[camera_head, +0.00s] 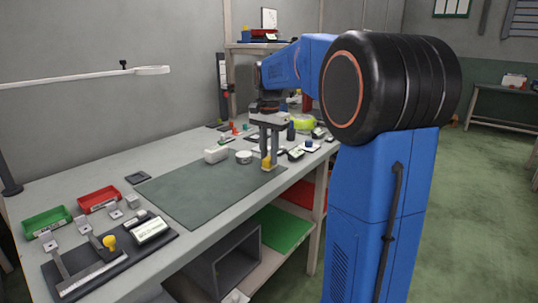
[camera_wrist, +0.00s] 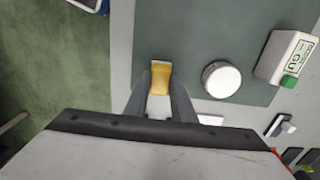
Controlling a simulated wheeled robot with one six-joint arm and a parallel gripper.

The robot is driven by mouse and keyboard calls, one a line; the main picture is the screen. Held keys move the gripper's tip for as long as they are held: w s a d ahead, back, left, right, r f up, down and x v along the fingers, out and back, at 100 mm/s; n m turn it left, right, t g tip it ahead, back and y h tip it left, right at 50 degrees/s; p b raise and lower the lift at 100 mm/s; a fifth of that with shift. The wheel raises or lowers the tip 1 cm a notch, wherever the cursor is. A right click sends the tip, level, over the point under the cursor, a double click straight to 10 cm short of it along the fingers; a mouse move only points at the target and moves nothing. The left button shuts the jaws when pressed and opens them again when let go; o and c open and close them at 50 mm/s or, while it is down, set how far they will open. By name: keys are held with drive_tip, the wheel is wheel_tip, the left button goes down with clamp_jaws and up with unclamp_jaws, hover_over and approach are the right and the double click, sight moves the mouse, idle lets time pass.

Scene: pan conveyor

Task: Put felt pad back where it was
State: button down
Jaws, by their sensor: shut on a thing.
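A small yellow pad (camera_head: 267,162) with a whitish end, which I take to be the felt pad, is between the fingers of my gripper (camera_head: 269,153). In the wrist view the yellow pad (camera_wrist: 160,76) shows between both fingertips of my gripper (camera_wrist: 160,88), which are shut on it. It is over the right front edge of the dark green mat (camera_head: 185,190). I cannot tell whether it touches the mat or hangs just above it.
A round white thing (camera_head: 244,157) and a white bottle (camera_head: 216,154) are close by on the mat. Several small items stand near the bench's far right end. Green (camera_head: 46,221) and red (camera_head: 98,199) trays are at the left. The mat's front half is clear.

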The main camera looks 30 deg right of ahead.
sight(269, 158)
drive_tip(key=shift+f, duration=0.1)
drive_tip(key=c, duration=1.5)
unclamp_jaws()
wheel_tip(269, 158, up, 12)
drive_tip(key=shift+r, duration=0.15)
drive_tip(key=s+a+f+n+t, duration=0.1)
drive_tip(key=s+a+f+n, duration=0.35)
drive_tip(key=s, duration=0.35)
drive_tip(key=s+a+f+n+t, duration=0.1)
drive_tip(key=s+a+f+n, duration=0.25)
drive_tip(key=s+a, duration=0.35)
drive_tip(key=s+a+f+n+t, duration=0.1)
drive_tip(key=s+f+n, duration=0.1)
drive_tip(key=s+f, duration=0.3)
drive_tip(key=s+a+f+n+t, duration=0.1)
drive_tip(key=s+f+n, duration=0.1)
drive_tip(key=s+f, duration=0.3)
drive_tip(key=s+a+f+n, duration=0.2)
drive_tip(key=s+f, duration=0.3)
drive_tip(key=shift+s+a+f+t, duration=0.1)
drive_tip(key=shift+f+t, duration=0.25)
drive_tip(key=shift+t, duration=0.05)
